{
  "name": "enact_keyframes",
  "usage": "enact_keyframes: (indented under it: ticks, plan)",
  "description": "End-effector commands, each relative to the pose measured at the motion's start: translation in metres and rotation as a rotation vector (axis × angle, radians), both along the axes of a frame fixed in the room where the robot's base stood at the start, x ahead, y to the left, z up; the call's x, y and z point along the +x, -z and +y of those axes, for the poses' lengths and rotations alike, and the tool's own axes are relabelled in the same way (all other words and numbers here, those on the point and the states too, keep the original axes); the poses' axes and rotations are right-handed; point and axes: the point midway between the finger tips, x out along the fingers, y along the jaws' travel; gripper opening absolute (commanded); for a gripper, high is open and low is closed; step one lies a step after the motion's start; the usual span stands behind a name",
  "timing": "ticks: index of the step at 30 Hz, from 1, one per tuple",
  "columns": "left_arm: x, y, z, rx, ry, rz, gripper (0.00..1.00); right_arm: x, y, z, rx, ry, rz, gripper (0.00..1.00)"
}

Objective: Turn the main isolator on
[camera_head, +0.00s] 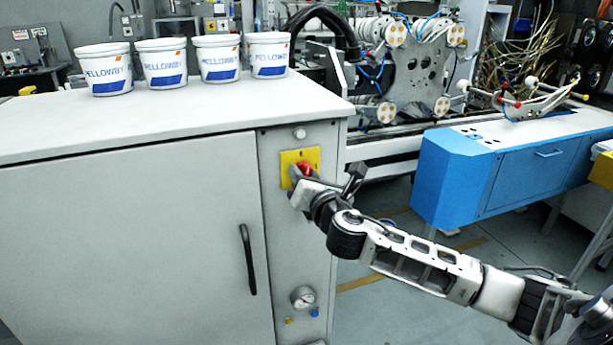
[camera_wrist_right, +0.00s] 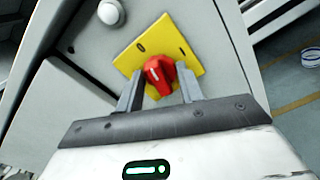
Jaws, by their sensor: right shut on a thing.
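The main isolator is a red rotary knob (camera_head: 304,169) on a yellow plate (camera_head: 312,155), high on the narrow right panel of the grey cabinet. In the right wrist view the red knob (camera_wrist_right: 158,74) sits between the fingers, on the yellow plate (camera_wrist_right: 191,53). The knob's white line looks tilted in that view. My right gripper (camera_head: 298,174) is at the knob and shut on it; its fingertips also show in the right wrist view (camera_wrist_right: 158,88). In the head view the gripper hides part of the knob and plate. My left gripper is not in view.
The grey cabinet (camera_head: 130,215) has a black door handle (camera_head: 248,260) and a gauge (camera_head: 303,298) low on the panel. A white round button (camera_head: 299,133) is above the plate. Several white tubs stand on top. A blue machine housing (camera_head: 470,175) stands at the right, behind my arm.

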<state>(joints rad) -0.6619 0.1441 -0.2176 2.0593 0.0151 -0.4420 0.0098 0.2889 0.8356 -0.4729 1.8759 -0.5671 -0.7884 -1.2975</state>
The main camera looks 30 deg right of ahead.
Motion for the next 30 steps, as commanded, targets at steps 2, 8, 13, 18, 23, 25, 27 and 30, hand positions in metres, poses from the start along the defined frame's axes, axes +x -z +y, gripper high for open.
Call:
enact_keyframes:
  ticks: [2,8,13,18,23,25,27,30]
  plan:
    - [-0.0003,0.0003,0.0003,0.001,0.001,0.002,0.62,-0.0001,0.0004,0.0004,0.072,0.0,-0.016,0.14]
    - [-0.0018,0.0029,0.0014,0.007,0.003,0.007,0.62,-0.0001,0.0004,0.0004,0.259,0.001,-0.061,0.14]
    - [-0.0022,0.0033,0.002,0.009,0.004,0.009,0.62,0.0,0.0002,0.0003,0.418,0.001,-0.098,0.14]
    - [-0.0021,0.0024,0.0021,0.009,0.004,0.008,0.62,-0.0002,0.0001,0.0001,0.574,0.002,-0.137,0.14]
    - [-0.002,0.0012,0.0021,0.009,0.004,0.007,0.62,-0.0001,0.0001,0.0003,0.722,0.002,-0.172,0.14]
    - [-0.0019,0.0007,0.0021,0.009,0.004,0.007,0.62,-0.0002,0.0001,0.0002,0.788,0.003,-0.188,0.14]
    - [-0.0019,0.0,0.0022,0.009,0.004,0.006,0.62,-0.0002,-0.0001,0.0002,0.851,0.002,-0.203,0.14]
    - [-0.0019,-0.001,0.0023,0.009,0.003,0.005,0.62,-0.0001,-0.0002,0.0002,0.939,0.003,-0.225,0.14]
